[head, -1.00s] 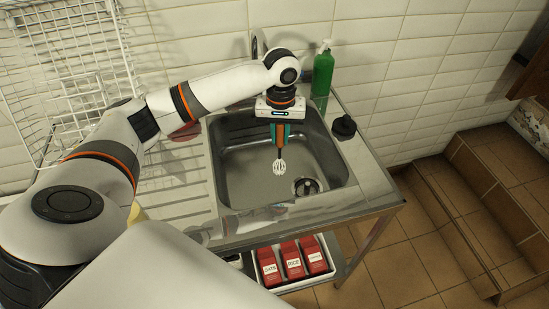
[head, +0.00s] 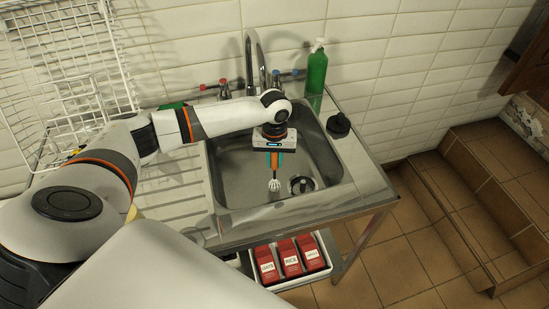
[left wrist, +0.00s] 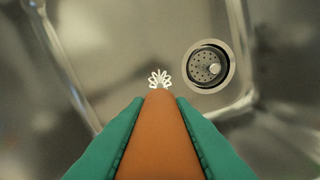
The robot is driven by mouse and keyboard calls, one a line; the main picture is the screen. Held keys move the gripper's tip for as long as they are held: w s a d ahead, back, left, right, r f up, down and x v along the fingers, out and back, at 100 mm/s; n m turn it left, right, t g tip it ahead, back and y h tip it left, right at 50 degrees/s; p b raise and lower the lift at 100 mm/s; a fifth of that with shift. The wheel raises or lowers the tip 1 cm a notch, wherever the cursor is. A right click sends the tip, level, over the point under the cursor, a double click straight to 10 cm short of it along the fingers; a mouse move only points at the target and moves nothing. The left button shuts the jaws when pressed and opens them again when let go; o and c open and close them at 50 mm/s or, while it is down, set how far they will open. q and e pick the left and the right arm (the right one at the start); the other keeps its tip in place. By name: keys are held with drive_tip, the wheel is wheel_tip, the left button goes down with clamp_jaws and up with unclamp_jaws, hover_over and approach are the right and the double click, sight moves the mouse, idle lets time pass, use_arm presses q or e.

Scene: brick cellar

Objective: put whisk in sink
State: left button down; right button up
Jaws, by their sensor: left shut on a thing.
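The whisk has an orange handle and a white wire head (head: 274,185). My left gripper (head: 274,160) is shut on the whisk's handle, with the wire head hanging downward. Gripper and whisk are inside the opening of the steel sink (head: 232,182). In the left wrist view the orange handle (left wrist: 158,135) lies between the two green fingers, with the white head (left wrist: 159,79) beyond it over the basin. I cannot tell whether the head touches the sink floor. The drain (head: 302,185) is to the right of the whisk and also shows in the left wrist view (left wrist: 208,67). My right gripper is not in view.
A tap (head: 250,62) stands behind the sink, with a green bottle (head: 317,70) to its right. A black object (head: 338,125) sits on the right rim. A white wire rack (head: 60,70) stands at left. Red packages (head: 289,258) are in a bin below the counter.

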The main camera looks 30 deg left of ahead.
use_arm(q)
drive_tip(key=c, duration=1.3)
unclamp_jaws()
drive_tip(key=shift+f, duration=0.1)
wheel_tip(320, 180, up, 12)
drive_tip(key=shift+r+b, duration=0.15)
drive_tip(key=shift+b, duration=0.5)
